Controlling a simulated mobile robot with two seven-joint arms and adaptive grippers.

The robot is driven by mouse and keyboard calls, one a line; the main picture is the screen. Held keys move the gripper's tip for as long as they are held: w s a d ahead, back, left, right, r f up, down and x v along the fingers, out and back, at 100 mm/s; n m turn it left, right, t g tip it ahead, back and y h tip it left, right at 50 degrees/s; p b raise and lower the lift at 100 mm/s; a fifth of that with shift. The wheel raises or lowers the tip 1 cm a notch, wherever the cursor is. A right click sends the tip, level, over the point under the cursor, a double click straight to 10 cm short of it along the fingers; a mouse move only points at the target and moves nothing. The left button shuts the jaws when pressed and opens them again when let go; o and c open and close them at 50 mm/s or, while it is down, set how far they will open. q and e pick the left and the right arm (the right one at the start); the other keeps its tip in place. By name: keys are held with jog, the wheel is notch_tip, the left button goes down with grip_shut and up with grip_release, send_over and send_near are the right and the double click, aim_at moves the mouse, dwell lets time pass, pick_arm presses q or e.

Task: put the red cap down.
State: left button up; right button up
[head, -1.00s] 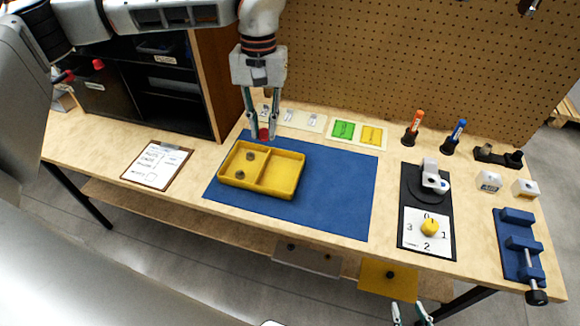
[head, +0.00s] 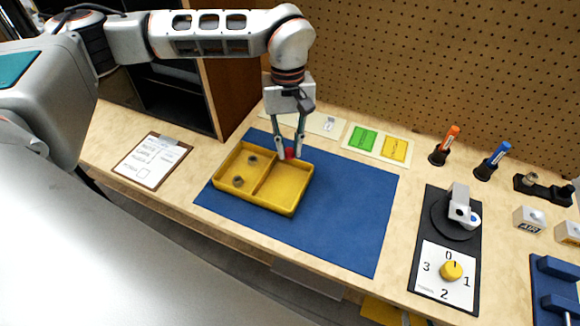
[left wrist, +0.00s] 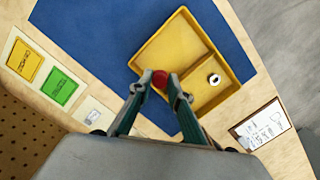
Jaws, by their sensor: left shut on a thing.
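The red cap (head: 290,154) is small and held between the fingertips of my left gripper (head: 289,152), which is shut on it. The cap also shows in the left wrist view (left wrist: 160,79), between the two fingers. In the head view the gripper points down at the back edge of the yellow tray (head: 262,205). The left wrist view shows the cap in front of the tray (left wrist: 165,42), near its divider and rim. How far the cap is above the tray I cannot tell. My right gripper is not in view.
The tray lies on a blue mat (head: 350,215), with small dark round parts in its left compartment and its right compartment empty. A clipboard (head: 152,162) lies left. Green and yellow cards (head: 363,139) lie behind. A dial panel (head: 447,272) stands right. The mat's right part is clear.

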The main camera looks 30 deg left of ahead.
aim_at(290, 177)
pick_arm(q)
jog(key=shift+f+b, duration=0.3)
jog(key=shift+f, duration=3.6)
jog(key=shift+f, duration=0.1)
jog(key=shift+o, duration=1.3)
jog(key=shift+f, duration=0.1)
jog(key=shift+o, duration=0.7)
jog(key=r, duration=0.4)
jog(key=w+r, duration=0.1)
jog(key=r, duration=0.3)
jog(key=r+p, duration=0.1)
jog(key=r, duration=0.3)
jog(key=shift+w+a+r, duration=0.15)
jog(key=shift+a+r, duration=0.05)
jog(key=shift+a, duration=0.2)
